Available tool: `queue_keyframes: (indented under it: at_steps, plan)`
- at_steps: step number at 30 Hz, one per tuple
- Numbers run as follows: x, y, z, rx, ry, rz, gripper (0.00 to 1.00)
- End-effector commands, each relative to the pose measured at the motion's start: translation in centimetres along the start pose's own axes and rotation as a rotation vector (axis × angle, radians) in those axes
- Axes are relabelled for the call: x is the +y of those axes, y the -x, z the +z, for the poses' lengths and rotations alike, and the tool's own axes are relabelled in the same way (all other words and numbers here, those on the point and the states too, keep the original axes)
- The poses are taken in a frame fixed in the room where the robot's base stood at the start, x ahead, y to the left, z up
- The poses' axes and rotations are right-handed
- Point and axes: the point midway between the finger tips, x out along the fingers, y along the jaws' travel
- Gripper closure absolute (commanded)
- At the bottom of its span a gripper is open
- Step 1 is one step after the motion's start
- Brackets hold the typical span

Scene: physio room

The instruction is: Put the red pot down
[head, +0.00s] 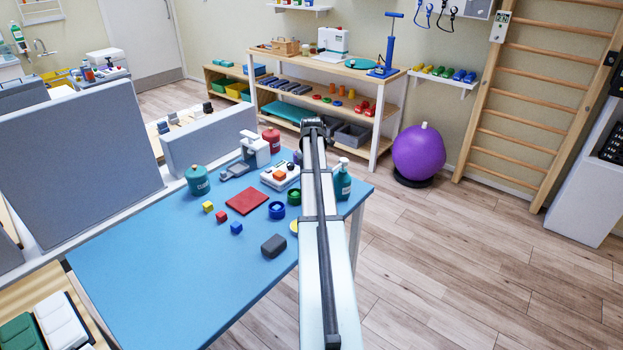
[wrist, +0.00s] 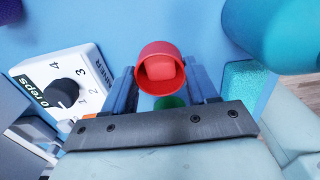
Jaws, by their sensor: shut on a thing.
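The red pot (wrist: 144,80) is between the two fingers of my gripper (wrist: 165,88) in the wrist view, its open mouth towards the camera. A paler red shape shows inside it; I cannot tell whether this is a block or the pot's floor. My gripper is shut on the pot. A green pot (wrist: 170,102) shows just past the pot's lower edge. The pot's height above the blue table (head: 150,265) cannot be told. In the head view my arm hides the fingers and the red pot. The green pot (head: 294,197) and a blue pot (head: 277,211) stand left of my arm.
In the wrist view a white dial box (wrist: 85,78) is left and a teal bottle (wrist: 275,32) upper right. In the head view a red mat (head: 246,201), small cubes, a dark grey block (head: 273,246) and a pump bottle (head: 343,184) share the table; its front left is clear.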

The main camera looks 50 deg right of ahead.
Motion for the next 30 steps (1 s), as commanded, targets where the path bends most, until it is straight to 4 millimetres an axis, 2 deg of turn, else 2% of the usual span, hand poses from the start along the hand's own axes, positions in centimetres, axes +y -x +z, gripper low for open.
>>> queue_keyframes:
  at_steps: [10, 11, 18, 26, 30]
  plan:
    - [0.0, -0.3, 0.0, 0.0, 0.0, 0.0, 0.74]
    - [0.0, -0.2, 0.0, 0.0, 0.0, 0.0, 0.4]
    - [0.0, -0.2, 0.0, 0.0, 0.0, 0.0, 0.17]
    - [0.0, -0.1, 0.0, 0.0, 0.0, 0.0, 0.17]
    - [0.0, 0.7, 0.0, 0.0, 0.0, 0.0, 0.17]
